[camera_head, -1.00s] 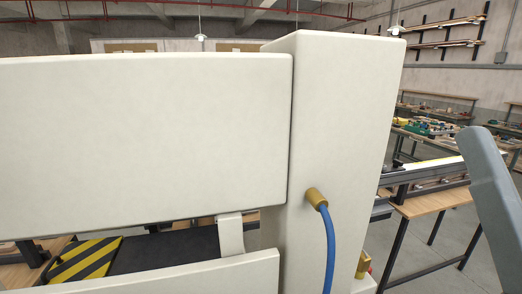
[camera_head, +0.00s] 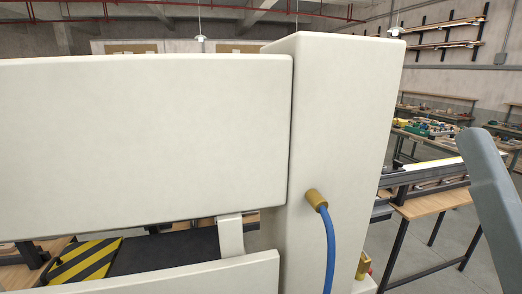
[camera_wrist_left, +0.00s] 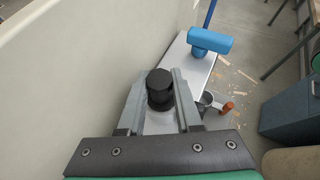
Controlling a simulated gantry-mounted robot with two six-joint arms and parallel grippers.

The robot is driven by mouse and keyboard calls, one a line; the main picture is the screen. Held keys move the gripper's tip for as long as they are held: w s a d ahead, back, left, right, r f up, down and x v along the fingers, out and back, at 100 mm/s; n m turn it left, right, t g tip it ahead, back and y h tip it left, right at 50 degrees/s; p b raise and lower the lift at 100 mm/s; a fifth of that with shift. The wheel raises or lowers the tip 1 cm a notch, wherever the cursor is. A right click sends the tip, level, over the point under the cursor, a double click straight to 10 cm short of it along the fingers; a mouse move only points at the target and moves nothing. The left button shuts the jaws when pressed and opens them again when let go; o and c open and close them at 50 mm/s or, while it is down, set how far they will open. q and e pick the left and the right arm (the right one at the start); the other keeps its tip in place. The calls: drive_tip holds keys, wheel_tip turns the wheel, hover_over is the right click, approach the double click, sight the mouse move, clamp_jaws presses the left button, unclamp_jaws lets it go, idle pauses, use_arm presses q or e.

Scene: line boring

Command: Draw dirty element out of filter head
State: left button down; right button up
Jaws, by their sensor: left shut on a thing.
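In the left wrist view my left gripper (camera_wrist_left: 159,76) is shut on a black cylinder (camera_wrist_left: 160,88), which stands between its two grey fingers. The cylinder has a narrower round top and a wider lower part. I take it to be the dirty element, but its lower end and any filter head around it are hidden.
A cream wall (camera_wrist_left: 75,60) runs close along the gripper's left side. A pale ledge (camera_wrist_left: 194,72) with a blue T-shaped piece (camera_wrist_left: 210,40) lies beyond. A blue-grey bin (camera_wrist_left: 290,118) stands at right. A blue hose (camera_head: 329,250) hangs from a brass fitting (camera_head: 316,199).

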use_arm(q)
drive_tip(key=shift+r, duration=0.2)
drive_tip(key=shift+r+p, duration=0.85)
drive_tip(key=shift+p, duration=0.2)
drive_tip(key=shift+r+p, duration=4.35)
drive_tip(key=shift+r, duration=0.2)
drive_tip(key=shift+f, duration=0.1)
